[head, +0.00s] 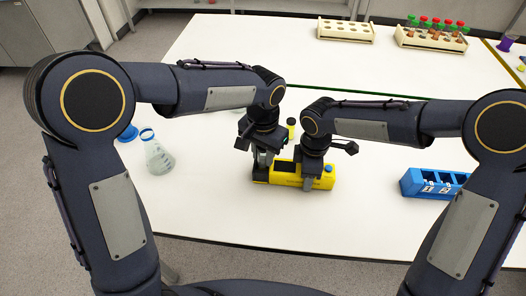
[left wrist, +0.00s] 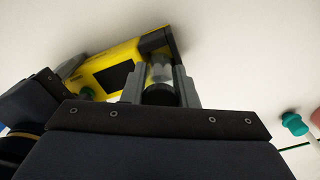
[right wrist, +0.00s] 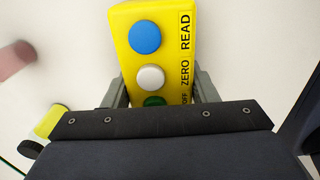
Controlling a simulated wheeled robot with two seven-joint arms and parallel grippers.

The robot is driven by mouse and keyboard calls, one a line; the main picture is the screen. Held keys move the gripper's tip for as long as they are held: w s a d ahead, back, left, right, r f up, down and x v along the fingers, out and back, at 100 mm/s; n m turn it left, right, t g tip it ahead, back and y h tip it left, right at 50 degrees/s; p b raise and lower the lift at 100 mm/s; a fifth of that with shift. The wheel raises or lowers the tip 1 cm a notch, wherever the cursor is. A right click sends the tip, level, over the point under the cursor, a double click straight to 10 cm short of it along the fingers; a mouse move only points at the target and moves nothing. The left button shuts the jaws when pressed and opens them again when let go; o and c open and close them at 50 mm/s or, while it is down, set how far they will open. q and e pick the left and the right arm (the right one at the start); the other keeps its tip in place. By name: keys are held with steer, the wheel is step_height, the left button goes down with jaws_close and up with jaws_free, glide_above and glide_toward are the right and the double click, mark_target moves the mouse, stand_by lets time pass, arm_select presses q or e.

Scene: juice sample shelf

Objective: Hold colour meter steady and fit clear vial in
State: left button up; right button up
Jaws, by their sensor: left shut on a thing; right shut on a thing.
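The yellow colour meter (head: 286,180) lies on the white table in front of me, its dark end to the left. My right gripper (head: 309,184) is shut across its right part; the right wrist view shows the meter (right wrist: 163,60) between the fingers (right wrist: 160,92), with blue, white and green buttons. My left gripper (head: 264,160) is above the meter's dark left end. In the left wrist view its fingers (left wrist: 160,85) are shut on the clear vial (left wrist: 160,70), which has a black cap. The vial is over or at the dark end (left wrist: 155,40); I cannot tell how deep it sits.
A flask (head: 158,158) and a blue item (head: 128,132) stand left. A blue rack (head: 432,184) with numbered labels stands right. A yellow vial with a black cap (head: 291,128) is behind the meter. Two wooden racks (head: 345,30) (head: 430,41) stand far back. The table front is clear.

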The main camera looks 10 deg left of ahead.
arm_select(q)
steer(key=shift+f, duration=0.85)
steer(key=shift+r, duration=0.15)
steer(key=shift+r, duration=0.9)
steer(key=shift+f, duration=1.05)
steer(key=shift+r, duration=0.15)
steer(key=shift+r, duration=0.9)
steer(key=o, duration=1.1)
steer(key=shift+c, duration=0.2)
